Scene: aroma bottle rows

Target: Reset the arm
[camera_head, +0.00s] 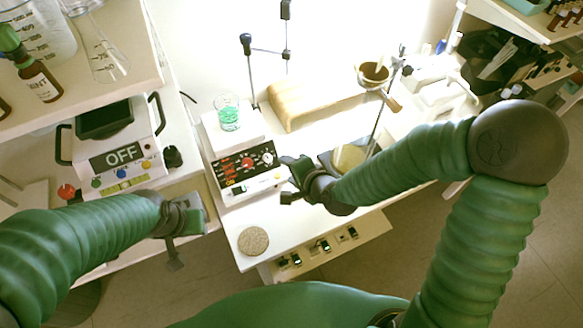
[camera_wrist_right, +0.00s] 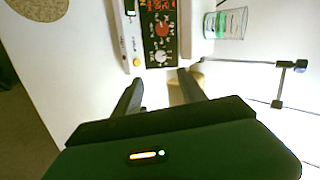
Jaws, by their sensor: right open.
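My right gripper (camera_head: 287,180) is open and empty above the white bench, beside the right edge of the hot plate's control panel. Its two dark fingers also show apart in the right wrist view (camera_wrist_right: 160,88), with nothing between them. My right arm reaches in from the right with a bent elbow. My left gripper (camera_head: 187,222) hangs at the left, over the gap in front of the device with the OFF screen; its jaws are not clear from this angle.
The hot plate (camera_head: 243,168) carries a beaker of green contents (camera_head: 228,113). A round cork mat (camera_head: 253,241) lies near the bench's front edge. A wooden block (camera_head: 320,104) and a thin stand (camera_head: 250,70) are behind. A brown bottle (camera_head: 38,80) stands on the left shelf.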

